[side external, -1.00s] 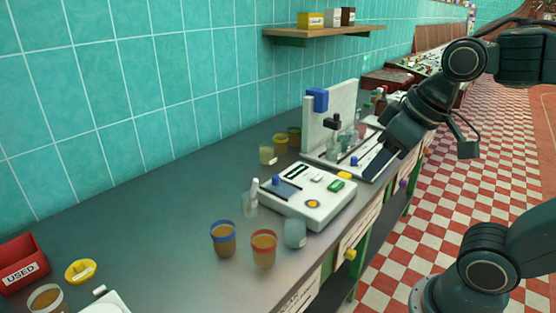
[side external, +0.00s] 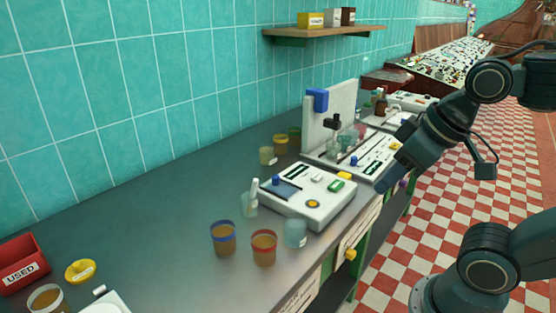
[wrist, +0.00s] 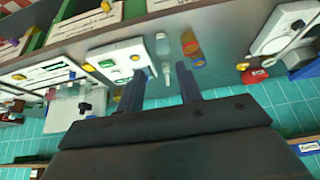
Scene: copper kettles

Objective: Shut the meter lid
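The white meter (side external: 322,209) stands on the grey bench, with a display, a green button and an orange button. A dark blue panel with a blue knob (side external: 284,188) lies about flat on its left part; I cannot tell if this lid is fully down. In the wrist view the meter (wrist: 118,52) is partly covered by one finger. My gripper (side external: 388,184) is at the bench's front edge, right of the meter and apart from it. In the wrist view its fingers (wrist: 160,70) are spread with nothing seen held between them.
A larger white instrument with an upright panel (side external: 341,112), topped by a blue block (side external: 317,100), stands behind the meter. Cups with blue (side external: 223,240) and red rims (side external: 263,249) and a pale jar (side external: 295,234) stand in front. A red bin (side external: 22,263) sits far left. Bench middle-left is clear.

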